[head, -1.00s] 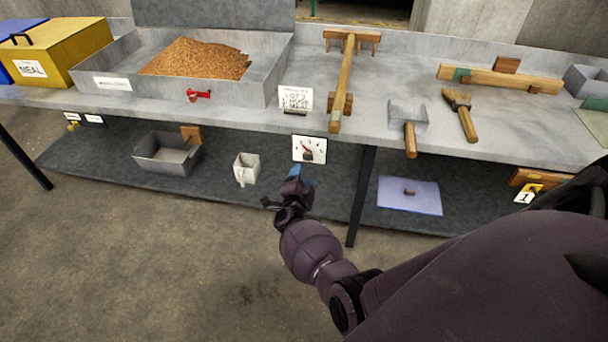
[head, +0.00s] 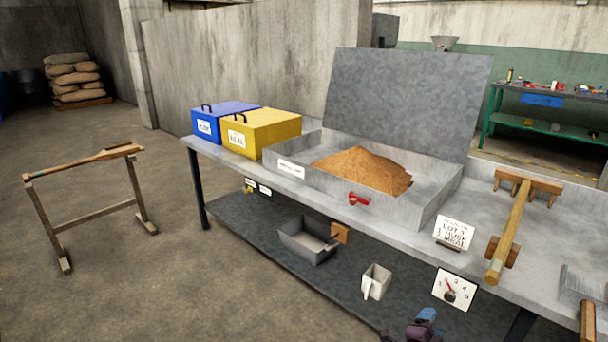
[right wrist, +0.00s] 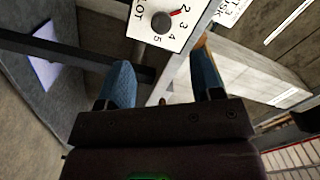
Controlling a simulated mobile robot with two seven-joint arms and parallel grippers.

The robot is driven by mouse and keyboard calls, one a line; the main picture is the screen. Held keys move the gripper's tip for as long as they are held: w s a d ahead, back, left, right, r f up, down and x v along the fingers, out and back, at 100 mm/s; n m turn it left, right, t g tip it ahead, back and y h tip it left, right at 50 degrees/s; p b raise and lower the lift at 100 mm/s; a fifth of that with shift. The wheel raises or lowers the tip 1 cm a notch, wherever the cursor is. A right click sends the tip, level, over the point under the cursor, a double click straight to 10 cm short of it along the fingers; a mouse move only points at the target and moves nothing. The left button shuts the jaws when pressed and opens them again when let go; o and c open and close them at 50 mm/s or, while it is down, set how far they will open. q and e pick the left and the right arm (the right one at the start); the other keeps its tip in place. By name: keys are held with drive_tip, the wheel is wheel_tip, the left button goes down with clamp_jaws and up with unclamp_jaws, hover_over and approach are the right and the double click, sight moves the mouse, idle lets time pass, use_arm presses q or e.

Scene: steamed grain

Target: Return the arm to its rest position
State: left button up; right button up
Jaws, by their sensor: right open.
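My right gripper (head: 424,321) shows at the bottom edge of the head view, dark with a blue fingertip, in front of the bench's lower shelf. In the right wrist view its two blue fingers (right wrist: 163,80) stand apart with nothing held between them. The white dial card (head: 455,289) on the bench front is just above the gripper in the head view. The same numbered card shows beyond the fingers in the wrist view (right wrist: 163,22). Most of my right arm is out of the head view. My left gripper is not in view.
The bench holds a blue box (head: 220,118), a yellow box (head: 262,131), a metal tray (head: 432,208) of brown grain (head: 362,170) and a wooden rake (head: 510,230). A grey bin (head: 305,243) and a white scoop (head: 376,281) are below. A wooden trestle (head: 90,205) stands left on open floor.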

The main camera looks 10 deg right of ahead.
drive_tip(key=w+a+r+n+t+y, duration=0.4)
drive_tip(key=w+r+n+y, duration=0.15)
drive_tip(key=r, duration=0.25)
drive_tip(key=s+a+r+n+t+y+p, duration=0.15)
drive_tip(key=s+a+r+n+y, duration=0.35)
drive_tip(key=n, duration=0.5)
use_arm(q)
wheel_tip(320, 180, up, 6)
drive_tip(key=p, duration=0.6)
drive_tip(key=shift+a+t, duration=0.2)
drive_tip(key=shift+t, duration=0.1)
use_arm(e)
drive_tip(key=s+a+f+n+g+y, duration=0.1)
drive_tip(key=s+a+n+g, duration=0.1)
drive_tip(key=s, duration=1.7)
drive_tip(key=s+a+f+n+g+y, duration=0.1)
drive_tip(key=s+n+g, duration=0.3)
drive_tip(key=s, duration=1.4)
drive_tip(key=shift+s+a+f+n+g, duration=0.35)
drive_tip(key=shift+s+f+n, duration=0.1)
drive_tip(key=shift+f, duration=0.15)
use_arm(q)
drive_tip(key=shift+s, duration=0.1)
use_arm(e)
drive_tip(key=shift+y, duration=0.25)
